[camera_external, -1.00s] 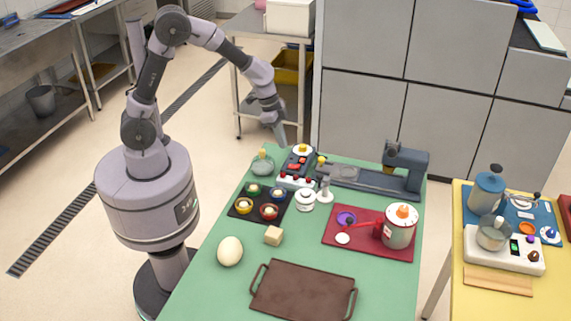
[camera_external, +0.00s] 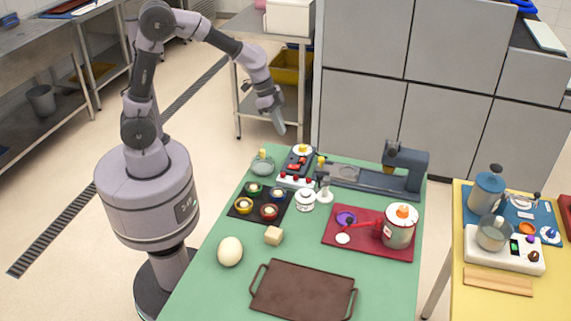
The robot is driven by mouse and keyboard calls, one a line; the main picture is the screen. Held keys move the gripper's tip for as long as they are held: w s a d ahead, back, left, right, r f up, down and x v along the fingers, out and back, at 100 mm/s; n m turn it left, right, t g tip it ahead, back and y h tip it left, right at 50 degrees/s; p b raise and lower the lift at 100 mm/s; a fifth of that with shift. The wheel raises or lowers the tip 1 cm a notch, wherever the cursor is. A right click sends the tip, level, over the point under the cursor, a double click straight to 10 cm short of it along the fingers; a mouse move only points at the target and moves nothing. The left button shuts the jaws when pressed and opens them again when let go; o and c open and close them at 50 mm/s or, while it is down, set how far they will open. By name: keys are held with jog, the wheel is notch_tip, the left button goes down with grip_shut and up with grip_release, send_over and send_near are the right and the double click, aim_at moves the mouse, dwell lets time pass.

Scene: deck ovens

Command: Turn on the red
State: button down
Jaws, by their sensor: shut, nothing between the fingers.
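A small cooker (camera_external: 296,183) with a white front panel and several red knobs stands at the far edge of the green table. An item with a yellow top (camera_external: 302,150) sits on its dark top. My gripper (camera_external: 281,130) is shut and empty, pointing down in the air above and behind the cooker, apart from it. Whether any knob is turned is too small to tell.
On the green table (camera_external: 205,290) are a black tray of small bowls (camera_external: 237,214), a white lidded pot (camera_external: 305,200), a red mat (camera_external: 345,248) with a pot (camera_external: 399,233), a grey-blue machine (camera_external: 405,170), an egg (camera_external: 230,251) and a brown tray (camera_external: 305,292).

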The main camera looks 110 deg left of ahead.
aim_at(291, 167)
jog(key=b+x, duration=0.6)
jog(key=x, duration=0.8)
jog(key=shift+r+p, duration=0.1)
jog(key=shift+p, duration=0.2)
jog(key=shift+r+p, duration=0.25)
jog(key=shift+p, duration=0.65)
jog(key=shift+w+g+p, duration=0.1)
jog(key=shift+g+p, duration=0.4)
jog(key=shift+p, duration=0.55)
jog(key=shift+w+f+b, duration=0.1)
jog(key=shift+f+b, duration=0.2)
jog(key=shift+f, duration=0.35)
jog(key=shift+s+f, duration=0.1)
jog(key=shift+s, duration=0.15)
jog(key=shift+s+d+b, duration=0.15)
jog(key=shift+s+b, duration=0.45)
jog(key=shift+s, duration=0.25)
